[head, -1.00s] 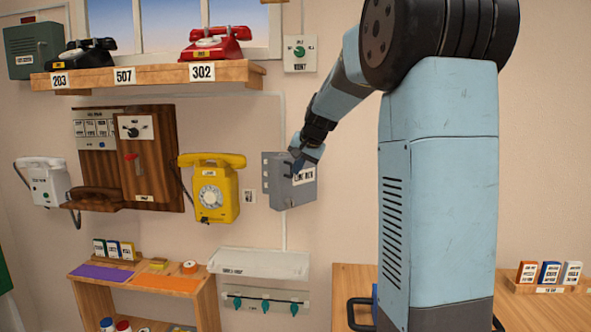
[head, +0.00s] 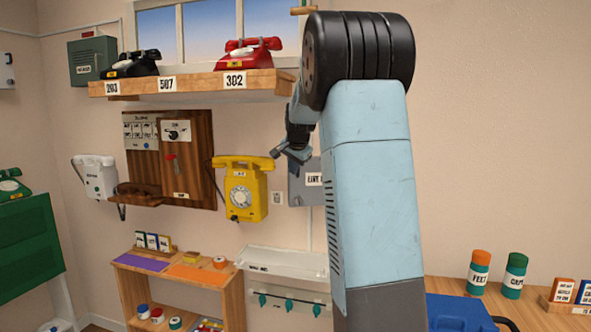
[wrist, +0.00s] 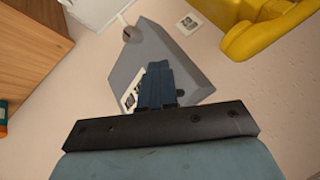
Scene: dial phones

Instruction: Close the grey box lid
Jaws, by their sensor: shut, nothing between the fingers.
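The grey box (head: 300,190) with a white label hangs on the wall right of the yellow phone, partly hidden by my arm in the head view. In the wrist view the grey box (wrist: 143,50) lies beyond my fingers, with its label partly covered by them. I cannot tell how far its lid stands open. My gripper (head: 277,153) is shut and empty, at the upper left of the box in the head view. In the wrist view the closed fingertips (wrist: 158,70) overlap the box; contact cannot be told.
The yellow phone (head: 241,190) hangs close to the left of the box. A shelf (head: 190,84) with a black and a red phone is above. A white tray (head: 285,262) and a low wooden shelf (head: 180,285) are below. Bare wall lies to the right.

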